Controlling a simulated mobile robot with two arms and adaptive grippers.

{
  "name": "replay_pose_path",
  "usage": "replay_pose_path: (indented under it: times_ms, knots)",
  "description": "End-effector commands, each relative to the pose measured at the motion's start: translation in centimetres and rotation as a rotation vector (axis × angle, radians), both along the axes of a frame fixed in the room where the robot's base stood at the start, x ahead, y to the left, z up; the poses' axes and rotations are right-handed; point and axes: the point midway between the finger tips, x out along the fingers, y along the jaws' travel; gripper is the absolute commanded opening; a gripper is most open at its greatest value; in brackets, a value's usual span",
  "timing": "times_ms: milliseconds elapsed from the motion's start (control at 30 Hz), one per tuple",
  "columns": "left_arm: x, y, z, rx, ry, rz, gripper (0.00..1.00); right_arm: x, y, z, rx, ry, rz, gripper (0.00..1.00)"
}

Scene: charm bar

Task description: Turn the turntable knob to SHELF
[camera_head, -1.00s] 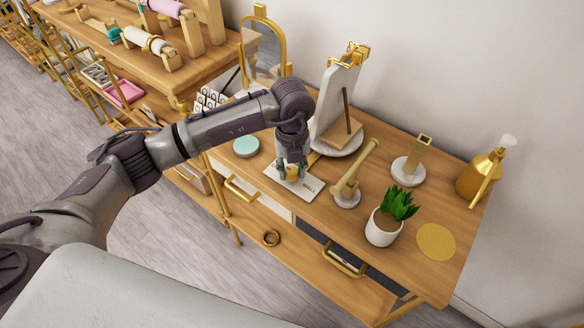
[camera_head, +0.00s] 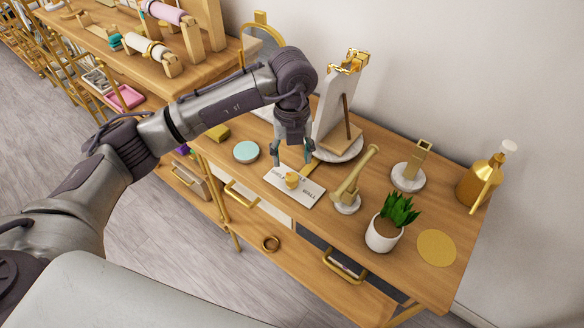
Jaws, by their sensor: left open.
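The gold turntable knob (camera_head: 291,180) stands on a white label plate (camera_head: 310,196) on the wooden table. The word WALL shows on the plate's right part; the lettering beside the knob is too small and partly covered to read. My left gripper (camera_head: 292,158) is open and empty just above and behind the knob, apart from it, fingers pointing down. A round marble turntable (camera_head: 347,152) behind the plate bears an upright white board (camera_head: 332,100). My right gripper is not in view.
A gold cone stand (camera_head: 353,178) and a potted plant (camera_head: 384,232) stand right of the plate. A mint disc (camera_head: 246,151) lies to its left. A gold pump bottle (camera_head: 481,182) stands at the far right. A gold disc (camera_head: 436,248) lies near the front.

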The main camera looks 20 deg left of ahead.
Motion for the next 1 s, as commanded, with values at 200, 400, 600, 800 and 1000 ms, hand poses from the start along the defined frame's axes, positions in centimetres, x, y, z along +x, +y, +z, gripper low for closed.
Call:
replay_pose_path:
  times_ms: [200, 400, 600, 800, 1000]
  knots:
    - [0.1, 0.0, 3.7, 0.000, -0.002, 0.001, 0.60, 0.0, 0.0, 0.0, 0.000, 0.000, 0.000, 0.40]
    - [0.0, 0.0, 4.8, 0.000, 0.000, 0.001, 0.60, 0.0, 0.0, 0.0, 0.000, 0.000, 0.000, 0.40]
    - [0.0, 0.0, 4.8, 0.000, 0.001, 0.001, 0.60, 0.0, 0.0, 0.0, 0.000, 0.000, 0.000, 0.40]
    - [0.0, 0.0, 4.8, 0.000, 0.001, 0.001, 0.60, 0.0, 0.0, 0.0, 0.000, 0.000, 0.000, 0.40]
    - [0.0, 0.0, 4.8, 0.000, 0.001, 0.001, 0.60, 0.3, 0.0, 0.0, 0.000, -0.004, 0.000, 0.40]
